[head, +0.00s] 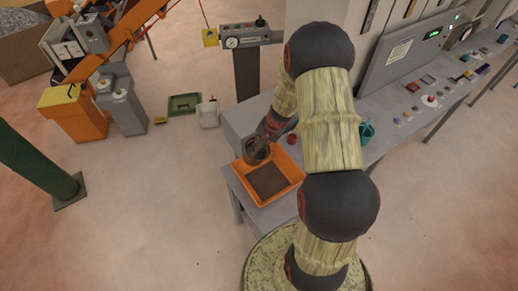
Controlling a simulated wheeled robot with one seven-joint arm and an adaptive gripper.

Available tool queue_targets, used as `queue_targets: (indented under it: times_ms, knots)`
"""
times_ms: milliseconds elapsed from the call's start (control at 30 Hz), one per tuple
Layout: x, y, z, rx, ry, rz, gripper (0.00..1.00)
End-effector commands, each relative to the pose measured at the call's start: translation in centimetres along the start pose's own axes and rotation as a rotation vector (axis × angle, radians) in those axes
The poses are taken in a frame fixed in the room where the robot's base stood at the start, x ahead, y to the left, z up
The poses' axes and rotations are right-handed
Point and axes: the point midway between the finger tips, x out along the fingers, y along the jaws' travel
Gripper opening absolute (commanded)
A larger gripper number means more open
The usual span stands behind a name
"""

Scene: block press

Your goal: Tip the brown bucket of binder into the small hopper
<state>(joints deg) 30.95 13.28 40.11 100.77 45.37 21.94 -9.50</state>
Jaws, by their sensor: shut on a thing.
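My gripper (262,140) is at the end of my arm, above the back left corner of an orange square container (287,155). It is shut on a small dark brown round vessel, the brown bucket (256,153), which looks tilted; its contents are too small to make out. The orange container stands on the grey bench and holds brown loose material. I cannot tell whether it is the small hopper. My arm hides part of the bench to the right of it.
A grey bench (412,128) with small items and a control panel (405,55) runs to the back right. A teal cup (366,131) stands beside my arm. A gauge post (246,75) rises behind. A green column (35,165) stands left. Floor at front left is clear.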

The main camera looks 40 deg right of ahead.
Motion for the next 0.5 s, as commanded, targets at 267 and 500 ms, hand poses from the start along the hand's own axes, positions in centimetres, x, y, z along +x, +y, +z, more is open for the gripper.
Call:
queue_targets:
  times_ms: [267, 500]
  knots:
    - [0.19, 0.16, -0.05, 0.001, 0.001, -0.03, 0.0]
    - [0.17, 0.29, -0.05, 0.001, 0.001, -0.057, 0.0]
